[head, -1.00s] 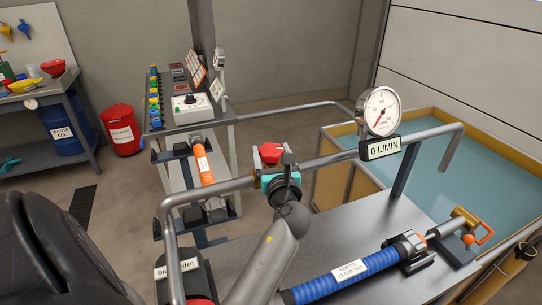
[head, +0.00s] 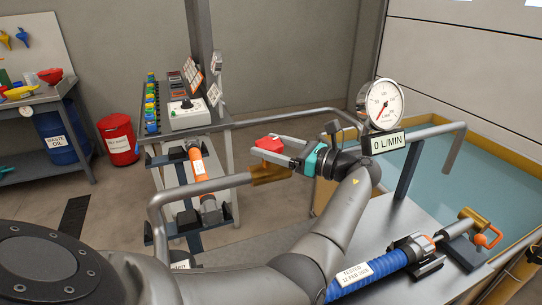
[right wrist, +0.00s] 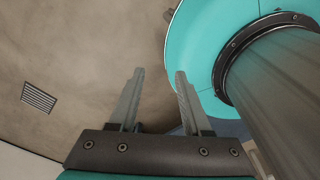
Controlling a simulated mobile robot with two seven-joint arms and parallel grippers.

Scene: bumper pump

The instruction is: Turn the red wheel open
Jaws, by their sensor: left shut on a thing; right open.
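The red wheel (head: 269,143) sits on top of a brass valve body (head: 270,174) in the grey pipe. My left gripper (head: 267,148) reaches to it from the right, nearly level, with its fingers shut on the wheel. The fingers hide part of the wheel's near side. The round gauge (head: 383,103) stands on the pipe to the right, and the display below it (head: 388,143) reads 0 L/MIN. My right gripper (right wrist: 160,75) is open and empty in the right wrist view, over bare floor.
A blue hose (head: 367,279) lies on the grey bench at the right, beside a brass fitting with an orange handle (head: 487,238). A water tank (head: 450,180) stands behind. A control box (head: 188,112) stands on the rack at the left.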

